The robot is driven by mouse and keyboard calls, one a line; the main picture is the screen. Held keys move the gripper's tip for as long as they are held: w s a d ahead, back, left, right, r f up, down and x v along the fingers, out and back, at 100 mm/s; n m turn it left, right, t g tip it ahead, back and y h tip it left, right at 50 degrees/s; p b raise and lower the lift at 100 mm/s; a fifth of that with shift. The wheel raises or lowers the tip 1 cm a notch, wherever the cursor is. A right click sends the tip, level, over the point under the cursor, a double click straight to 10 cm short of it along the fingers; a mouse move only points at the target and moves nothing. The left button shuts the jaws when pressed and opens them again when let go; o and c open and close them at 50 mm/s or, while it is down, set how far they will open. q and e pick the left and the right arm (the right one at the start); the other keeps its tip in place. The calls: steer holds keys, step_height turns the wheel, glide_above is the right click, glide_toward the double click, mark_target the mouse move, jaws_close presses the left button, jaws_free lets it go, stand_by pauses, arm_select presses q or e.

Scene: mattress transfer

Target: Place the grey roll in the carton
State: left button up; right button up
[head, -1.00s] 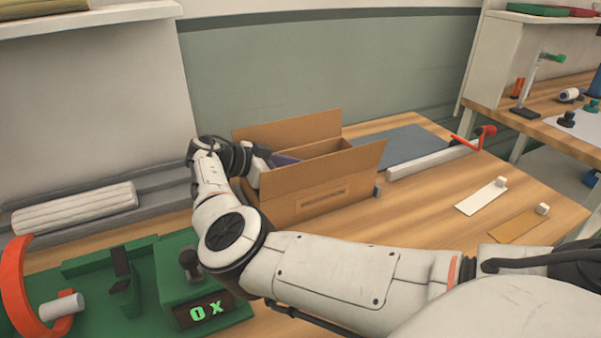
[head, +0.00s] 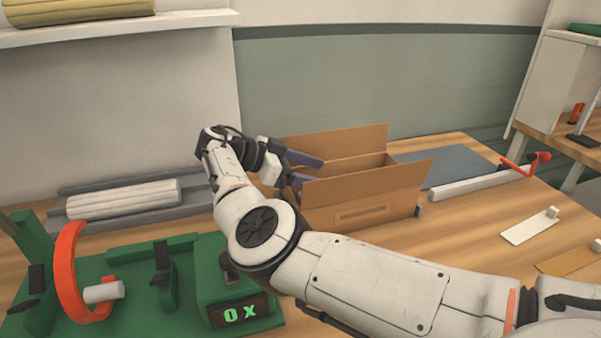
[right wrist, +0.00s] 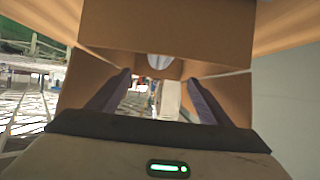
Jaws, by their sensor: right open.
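The brown carton (head: 365,195) stands open on the bench with its flaps up. My right gripper (head: 312,170) is at the carton's left end, its dark purple fingers reaching over the opening. In the right wrist view the fingers (right wrist: 158,84) are spread apart, with carton walls (right wrist: 165,25) around them. A small pale rounded thing (right wrist: 160,61) shows beyond the fingertips; I cannot tell whether it is the grey roll. A pale ribbed roll (head: 122,198) lies in a long grey trough at the left. Most of the carton's inside is hidden in the head view. My left gripper is out of view.
A green fixture (head: 150,300) with a red ring (head: 68,270) and a lit display stands at the front left. A blue-grey mat (head: 455,165) and a rail with a red crank (head: 490,175) lie right of the carton. Bare bench lies in front of the carton.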

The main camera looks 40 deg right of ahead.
steer(key=b+v, duration=0.1)
steer(key=v, duration=0.3)
steer(key=shift+w+b, duration=0.1)
steer(key=shift+b, duration=0.2)
steer(key=shift+a+r, duration=0.2)
steer(key=shift+a, duration=0.15)
steer(key=shift+a+r, duration=0.1)
steer(key=shift+r, duration=0.1)
